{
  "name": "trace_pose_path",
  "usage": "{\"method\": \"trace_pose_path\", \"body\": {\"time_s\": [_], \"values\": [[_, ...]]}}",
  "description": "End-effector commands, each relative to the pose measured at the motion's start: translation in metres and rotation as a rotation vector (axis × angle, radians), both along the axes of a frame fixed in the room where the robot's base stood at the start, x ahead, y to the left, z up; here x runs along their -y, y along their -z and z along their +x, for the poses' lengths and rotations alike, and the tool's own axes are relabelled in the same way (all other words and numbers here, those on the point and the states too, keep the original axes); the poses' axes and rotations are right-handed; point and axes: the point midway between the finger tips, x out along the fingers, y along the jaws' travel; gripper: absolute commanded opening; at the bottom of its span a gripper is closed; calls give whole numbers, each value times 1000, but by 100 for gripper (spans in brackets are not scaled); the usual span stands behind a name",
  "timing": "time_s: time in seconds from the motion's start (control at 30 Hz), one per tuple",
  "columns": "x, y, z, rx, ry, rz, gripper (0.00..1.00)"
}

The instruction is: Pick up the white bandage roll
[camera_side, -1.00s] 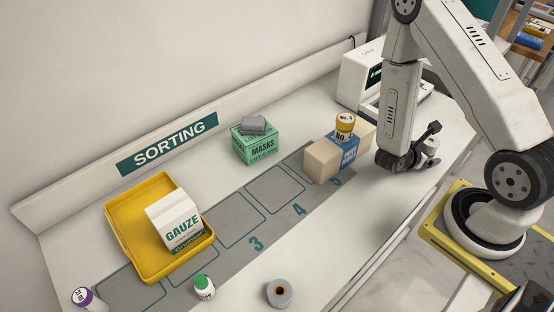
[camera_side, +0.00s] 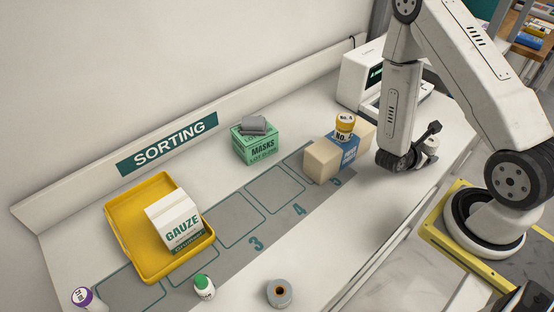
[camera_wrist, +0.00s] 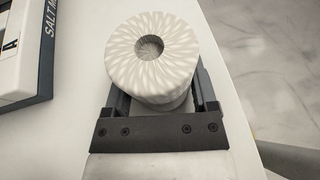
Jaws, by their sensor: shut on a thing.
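The white bandage roll (camera_wrist: 152,58) fills the middle of the wrist view, with its ridged round end and dark centre hole facing the camera. My gripper (camera_wrist: 162,92) is shut on it, with one dark finger on each side. In the side view my gripper (camera_side: 418,157) is low at the right end of the counter, and the roll (camera_side: 432,146) shows only as a small pale shape partly hidden behind it. I cannot tell whether the roll touches the counter.
A white device (camera_side: 362,72) is behind. The mask box (camera_side: 257,145), yellow tray (camera_side: 125,222), green-capped bottle (camera_side: 204,288) and grey roll (camera_side: 279,294) are farther left.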

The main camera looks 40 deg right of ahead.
Motion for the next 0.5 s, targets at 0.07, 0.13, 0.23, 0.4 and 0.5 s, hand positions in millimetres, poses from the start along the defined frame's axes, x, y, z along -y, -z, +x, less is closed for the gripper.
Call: {"method": "trace_pose_path", "body": {"time_s": [0.07, 0.13, 0.23, 0.4, 0.5], "values": [[0, 0, 0, 0, 0, 0, 18], [0, -1, 0, 0, 0, 0, 18], [0, -3, 0, 1, 0, 0, 18], [0, -10, 1, 1, 0, 0, 18], [0, -17, 0, 3, 1, 0, 18]]}}
